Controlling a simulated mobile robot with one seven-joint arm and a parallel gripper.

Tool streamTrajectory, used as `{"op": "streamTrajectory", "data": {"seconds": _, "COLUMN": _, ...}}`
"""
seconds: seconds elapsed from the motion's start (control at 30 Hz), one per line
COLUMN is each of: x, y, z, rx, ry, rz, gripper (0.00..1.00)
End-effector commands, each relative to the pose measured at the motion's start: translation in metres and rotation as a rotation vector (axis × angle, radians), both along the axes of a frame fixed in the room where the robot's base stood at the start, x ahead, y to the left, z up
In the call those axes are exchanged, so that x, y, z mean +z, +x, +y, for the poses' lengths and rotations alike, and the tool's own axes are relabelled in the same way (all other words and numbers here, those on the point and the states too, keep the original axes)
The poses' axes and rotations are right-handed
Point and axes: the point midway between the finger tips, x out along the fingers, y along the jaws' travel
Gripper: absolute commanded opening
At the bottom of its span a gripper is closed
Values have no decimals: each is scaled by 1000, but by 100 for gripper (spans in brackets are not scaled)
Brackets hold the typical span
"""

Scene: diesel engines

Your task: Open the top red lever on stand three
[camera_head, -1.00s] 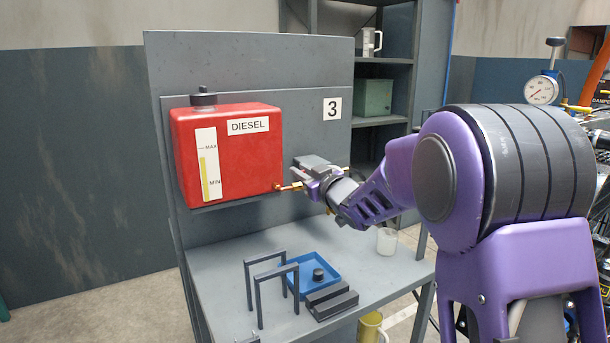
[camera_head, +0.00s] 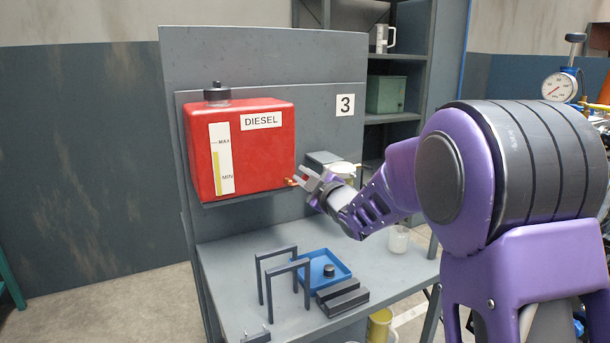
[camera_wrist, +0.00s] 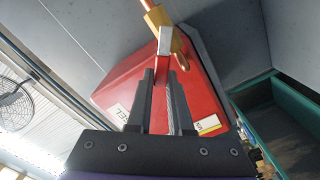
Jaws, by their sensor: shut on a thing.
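A brass valve (camera_wrist: 158,17) shows at the top of the wrist view, with a short lever (camera_wrist: 164,42), pale at its top face and red below, reaching down towards my fingertips. My gripper (camera_wrist: 164,76) is shut on this red lever, though the red tank behind makes the contact hard to see. In the head view my gripper (camera_head: 305,176) is just right of the lower right corner of the red diesel tank (camera_head: 270,155), by a small brass fitting (camera_head: 291,182). The number 3 sign (camera_head: 345,105) is on the panel above. My gripper hides most of the valve there.
The stand's grey table (camera_head: 225,262) carries a blue tray (camera_head: 340,268), dark frames (camera_head: 283,250), dark blocks (camera_head: 342,297) and a pale cup (camera_head: 398,239). A shelf with a green box (camera_head: 386,94) stands behind. The grey back panel (camera_head: 300,60) is close behind my gripper.

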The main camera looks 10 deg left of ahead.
Motion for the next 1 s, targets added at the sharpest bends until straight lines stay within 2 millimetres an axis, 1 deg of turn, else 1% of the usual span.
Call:
{"op": "streamTrajectory", "data": {"seconds": 0.5, "x": -2, "y": 0, "z": 0, "rx": 0, "ry": -17, "rz": -10, "gripper": 0}}
{"op": "streamTrajectory", "data": {"seconds": 0.53, "x": -2, "y": 0, "z": 0, "rx": 0, "ry": -17, "rz": -10, "gripper": 22}}
{"op": "streamTrajectory", "data": {"seconds": 0.67, "x": -1, "y": 0, "z": 0, "rx": 0, "ry": -17, "rz": -9, "gripper": 46}}
{"op": "streamTrajectory", "data": {"seconds": 0.7, "x": -2, "y": 0, "z": 0, "rx": 0, "ry": -17, "rz": -9, "gripper": 49}}
{"op": "streamTrajectory", "data": {"seconds": 1.0, "x": -3, "y": -1, "z": 1, "rx": 1, "ry": -17, "rz": -8, "gripper": 49}}
